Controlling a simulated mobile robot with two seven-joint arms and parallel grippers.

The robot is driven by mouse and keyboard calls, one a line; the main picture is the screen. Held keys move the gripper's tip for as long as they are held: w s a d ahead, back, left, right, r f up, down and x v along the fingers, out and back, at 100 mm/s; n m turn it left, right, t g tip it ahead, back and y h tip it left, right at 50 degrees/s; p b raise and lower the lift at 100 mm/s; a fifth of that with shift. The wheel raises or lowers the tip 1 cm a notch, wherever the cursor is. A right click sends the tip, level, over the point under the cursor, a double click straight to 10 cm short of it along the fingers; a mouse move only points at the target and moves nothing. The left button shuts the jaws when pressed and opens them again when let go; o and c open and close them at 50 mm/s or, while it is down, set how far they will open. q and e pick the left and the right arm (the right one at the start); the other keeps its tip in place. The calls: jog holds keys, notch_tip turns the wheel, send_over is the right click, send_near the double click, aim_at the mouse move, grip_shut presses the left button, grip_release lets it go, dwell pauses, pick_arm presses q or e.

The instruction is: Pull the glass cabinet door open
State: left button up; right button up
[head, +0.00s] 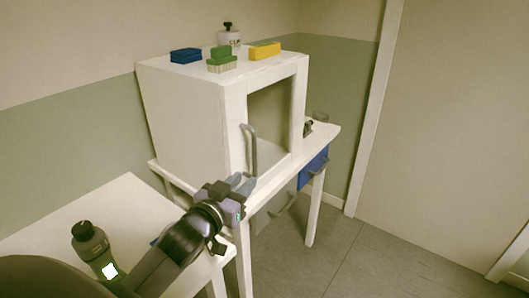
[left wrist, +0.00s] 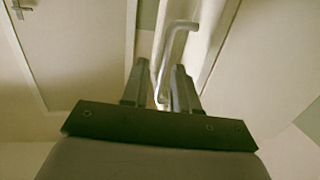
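The white cabinet (head: 185,105) stands on a white table. Its framed glass door (head: 298,105) faces right in the head view and looks shut. A grey bar handle (head: 252,150) runs upright along the door's near edge. My left gripper (head: 242,183) is at the handle's lower end in the head view. In the left wrist view, my left gripper (left wrist: 160,85) has its two fingers apart, with the handle (left wrist: 170,45) rising between and beyond them. Whether a finger touches the handle I cannot tell. My right gripper is not in view.
On the cabinet top are a blue sponge (head: 186,55), a green brush (head: 221,60), a yellow sponge (head: 264,50) and a bottle (head: 229,35). A blue drawer (head: 313,168) sits under the table. The floor (head: 370,260) at right is clear.

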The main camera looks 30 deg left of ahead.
aim_at(253, 153)
pick_arm(q)
jog(key=shift+n+t, duration=0.3)
jog(key=shift+t, duration=0.1)
jog(key=shift+w+a+r+b, duration=0.35)
jog(key=shift+w+r, duration=0.25)
jog(key=shift+w, duration=0.75)
jog(key=shift+w+a+r+b, duration=0.3)
jog(key=shift+w+r, duration=0.25)
jog(key=shift+w, duration=0.8)
jog(key=shift+w+a+r+b, duration=0.25)
jog(key=shift+w+r+b, duration=0.25)
jog(key=shift+w, duration=0.85)
jog(key=shift+r, duration=0.1)
jog(key=shift+c, duration=0.3)
grip_shut()
